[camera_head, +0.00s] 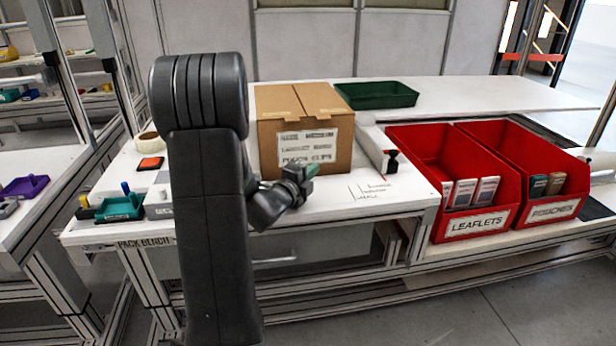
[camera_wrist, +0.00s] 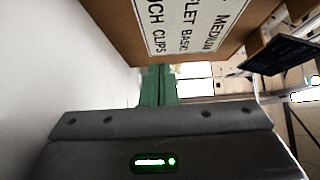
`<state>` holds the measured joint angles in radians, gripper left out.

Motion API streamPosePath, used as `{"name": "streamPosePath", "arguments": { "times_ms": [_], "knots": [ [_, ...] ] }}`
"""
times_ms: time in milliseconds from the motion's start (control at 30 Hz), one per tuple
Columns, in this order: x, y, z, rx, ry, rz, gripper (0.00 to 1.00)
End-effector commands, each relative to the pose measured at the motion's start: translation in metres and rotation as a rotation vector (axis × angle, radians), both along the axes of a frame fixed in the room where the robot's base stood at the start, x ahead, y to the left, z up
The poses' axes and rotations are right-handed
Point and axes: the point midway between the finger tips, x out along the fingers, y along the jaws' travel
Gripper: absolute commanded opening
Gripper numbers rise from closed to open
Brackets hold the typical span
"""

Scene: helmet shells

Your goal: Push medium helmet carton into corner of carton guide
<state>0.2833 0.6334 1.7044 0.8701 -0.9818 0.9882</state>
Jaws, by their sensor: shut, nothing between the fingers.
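The medium helmet carton (camera_head: 304,136) is a closed brown box with a white label, standing upright on the pack bench. Its labelled face also shows at the top of the wrist view (camera_wrist: 120,22). A low white strip (camera_head: 374,148), which looks like part of the carton guide, runs just right of the carton; the guide's corner is not clear to me. My gripper (camera_head: 304,176) is shut and empty, low in front of the carton's labelled face. Its green fingers (camera_wrist: 158,85) point toward the carton's lower part in the wrist view; I cannot tell whether they touch it.
Red bins labelled leaflets (camera_head: 475,224) and pouches (camera_head: 548,208) stand at the right. A dark green tray (camera_head: 376,95) lies behind the carton. A small red-and-black item (camera_head: 392,163) stands by the strip. A tape roll (camera_head: 148,141) and a teal tray (camera_head: 120,207) are at left.

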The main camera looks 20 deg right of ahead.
Motion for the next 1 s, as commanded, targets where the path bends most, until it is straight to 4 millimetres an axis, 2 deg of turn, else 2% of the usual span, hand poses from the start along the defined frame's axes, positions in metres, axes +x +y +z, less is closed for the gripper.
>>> {"name": "streamPosePath", "arguments": {
  "times_ms": [500,700,1000],
  "knots": [
    [-0.048,0.072,-0.001,0.0,0.001,0.003,0.0],
    [-0.056,0.082,0.0,0.001,0.001,0.001,0.0],
    [-0.056,0.083,0.0,0.001,0.001,0.0,0.0]
  ]
}}
